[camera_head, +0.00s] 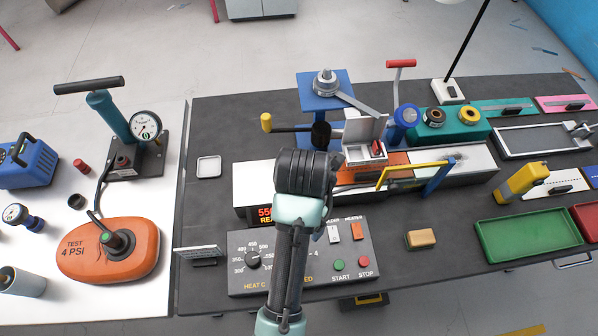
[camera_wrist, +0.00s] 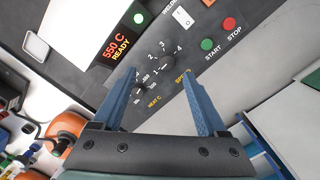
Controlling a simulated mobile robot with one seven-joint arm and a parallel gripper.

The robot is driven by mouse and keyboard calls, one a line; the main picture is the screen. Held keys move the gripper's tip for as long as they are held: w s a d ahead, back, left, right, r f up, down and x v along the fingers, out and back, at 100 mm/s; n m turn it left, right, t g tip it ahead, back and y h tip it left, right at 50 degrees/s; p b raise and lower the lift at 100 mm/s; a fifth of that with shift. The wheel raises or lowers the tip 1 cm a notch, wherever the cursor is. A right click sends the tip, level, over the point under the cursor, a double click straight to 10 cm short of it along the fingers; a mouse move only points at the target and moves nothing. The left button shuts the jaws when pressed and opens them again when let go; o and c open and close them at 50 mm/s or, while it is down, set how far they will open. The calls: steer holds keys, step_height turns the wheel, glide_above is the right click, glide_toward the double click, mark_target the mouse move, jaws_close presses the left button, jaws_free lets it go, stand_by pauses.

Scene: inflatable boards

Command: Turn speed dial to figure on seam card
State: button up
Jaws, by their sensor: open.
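The speed dial (camera_wrist: 167,63) is a dark round knob on the grey control panel (camera_head: 350,262), with figures 1 to 4 around it. It lies between and just beyond my open fingertips in the wrist view; its pointer is too small to read. My arm hides it in the head view. My gripper (camera_wrist: 156,72) is open and empty, with two blue fingers. The heat dial (camera_head: 252,260) is left of the speed dial and partly behind the left finger. A small white card (camera_head: 199,252) stands left of the panel, possibly the seam card; its writing is not legible.
Green start (camera_head: 338,265) and red stop (camera_head: 365,262) buttons and two rocker switches (camera_head: 355,230) are right of the dials. A display (camera_wrist: 115,42) reads 550 C READY. A tan block (camera_head: 421,239) lies right of the panel. Bare dark bench top surrounds it.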

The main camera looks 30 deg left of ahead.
steer(key=shift+n+g, duration=0.6)
steer(key=shift+n, duration=0.1)
steer(key=f, duration=0.4)
steer(key=s+f, duration=0.1)
steer(key=f, duration=0.4)
steer(key=s+f+p, duration=0.1)
steer(key=f, duration=0.4)
steer(key=shift+s+d, duration=0.1)
steer(key=shift+d, duration=0.1)
steer(key=shift+r, duration=0.1)
jaws_close()
